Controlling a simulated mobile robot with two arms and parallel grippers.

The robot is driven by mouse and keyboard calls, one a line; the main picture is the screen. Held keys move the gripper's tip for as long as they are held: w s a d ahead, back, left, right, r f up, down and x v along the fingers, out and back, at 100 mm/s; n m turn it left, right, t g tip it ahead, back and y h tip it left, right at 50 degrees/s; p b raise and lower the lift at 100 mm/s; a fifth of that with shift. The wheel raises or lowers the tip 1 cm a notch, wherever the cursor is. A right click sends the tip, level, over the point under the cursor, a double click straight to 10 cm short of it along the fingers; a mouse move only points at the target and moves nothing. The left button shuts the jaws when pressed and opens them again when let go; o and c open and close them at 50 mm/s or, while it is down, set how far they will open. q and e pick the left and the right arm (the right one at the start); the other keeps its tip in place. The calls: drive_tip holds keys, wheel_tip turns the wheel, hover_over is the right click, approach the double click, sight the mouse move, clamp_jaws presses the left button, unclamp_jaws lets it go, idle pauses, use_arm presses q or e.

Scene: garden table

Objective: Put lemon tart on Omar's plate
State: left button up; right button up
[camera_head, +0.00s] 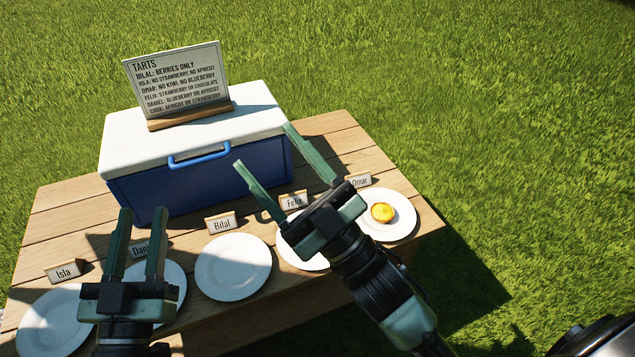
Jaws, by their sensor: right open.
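A small yellow tart (383,212), which looks like the lemon tart, lies on Omar's plate (404,222). This white plate is at the right end of the row, in front of the Omar name card (361,181). My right gripper (263,158) is open and empty, apart from the tart. It is raised over the table, its fingers pointing toward the cooler, and its arm covers part of Felix's plate (287,255). My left gripper (141,222) is open and empty in front of Daniel's plate, partly hiding it.
A blue cooler (215,185) with a white lid stands at the back, carrying a tart sign (180,85). Bilal's plate (233,267) and Isla's plate (50,322) are bare where visible. Name cards stand behind the plates on the wooden table (335,133).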

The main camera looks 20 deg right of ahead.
drive_tip(key=d+f+m+h, duration=0.6)
drive_tip(key=f+m+h, duration=0.1)
drive_tip(key=m+h, duration=0.2)
drive_tip(key=shift+w+f, duration=0.25)
drive_tip(key=shift+w, duration=0.1)
